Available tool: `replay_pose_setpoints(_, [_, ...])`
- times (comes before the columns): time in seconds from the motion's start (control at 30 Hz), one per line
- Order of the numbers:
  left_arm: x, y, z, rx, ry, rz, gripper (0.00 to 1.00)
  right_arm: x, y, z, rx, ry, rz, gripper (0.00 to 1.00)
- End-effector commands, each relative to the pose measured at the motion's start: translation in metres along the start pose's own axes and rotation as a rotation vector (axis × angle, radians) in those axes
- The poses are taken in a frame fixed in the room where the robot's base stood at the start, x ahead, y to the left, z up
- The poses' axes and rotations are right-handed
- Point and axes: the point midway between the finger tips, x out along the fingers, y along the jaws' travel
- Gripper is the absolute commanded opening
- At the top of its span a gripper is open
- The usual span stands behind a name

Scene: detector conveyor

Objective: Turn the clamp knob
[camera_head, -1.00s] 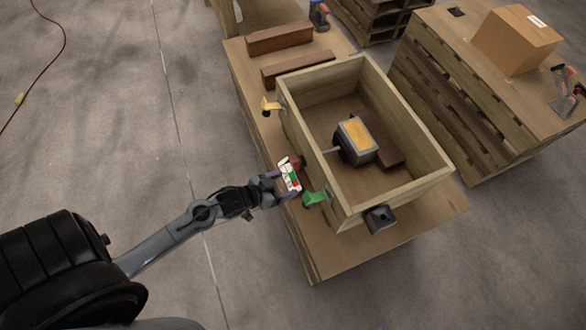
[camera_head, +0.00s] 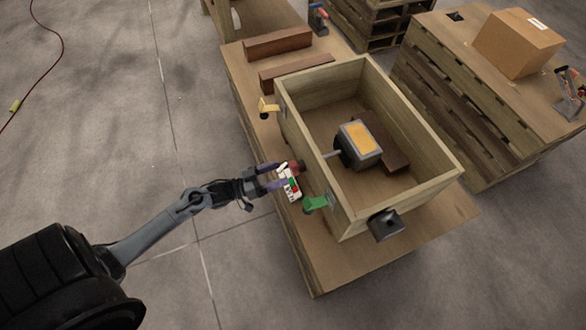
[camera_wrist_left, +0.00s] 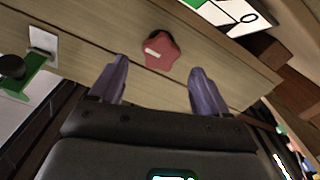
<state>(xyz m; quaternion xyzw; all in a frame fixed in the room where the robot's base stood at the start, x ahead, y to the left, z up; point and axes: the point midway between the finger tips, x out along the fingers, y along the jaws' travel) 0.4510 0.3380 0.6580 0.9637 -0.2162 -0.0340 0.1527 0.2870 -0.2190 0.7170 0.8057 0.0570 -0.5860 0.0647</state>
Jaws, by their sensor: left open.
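The clamp knob is a red, star-shaped knob (camera_head: 297,167) with a pale bar mark, on the outer left wall of a wooden box. It also shows in the left wrist view, where the knob (camera_wrist_left: 161,52) appears between and just beyond my fingertips. My left gripper (camera_head: 280,175) is open, with its purple fingers pointing at that wall. In the left wrist view, the fingers (camera_wrist_left: 159,68) are spread on both sides of the knob, with no clear contact. My right gripper is in neither view.
The wooden box (camera_head: 335,222) stands on a pallet table. A green bracket (camera_head: 315,203) and a yellow bracket (camera_head: 267,106) stick out from its left wall. A white label card (camera_head: 287,184) is close to the fingers. A grey device (camera_head: 358,145) is inside the box.

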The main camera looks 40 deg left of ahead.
Motion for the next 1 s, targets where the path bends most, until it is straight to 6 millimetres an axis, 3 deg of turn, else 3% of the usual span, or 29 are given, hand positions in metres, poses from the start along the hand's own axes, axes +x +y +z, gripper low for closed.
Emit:
replay_pose_setpoints(0.2, [0.035, 0.0, 0.001, 0.0, 0.003, 0.001, 0.76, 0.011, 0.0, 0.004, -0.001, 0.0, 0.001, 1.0])
replay_pose_setpoints(0.4, [0.055, 0.0, 0.001, 0.001, 0.002, 0.0, 0.76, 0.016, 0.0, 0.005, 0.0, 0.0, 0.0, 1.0])
replay_pose_setpoints(0.83, [0.061, 0.0, 0.0, 0.0, -0.001, -0.001, 0.76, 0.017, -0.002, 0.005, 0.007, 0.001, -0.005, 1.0])
replay_pose_setpoints(1.0, [0.061, 0.0, 0.0, 0.0, -0.001, -0.001, 0.5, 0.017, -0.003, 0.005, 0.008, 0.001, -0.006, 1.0])
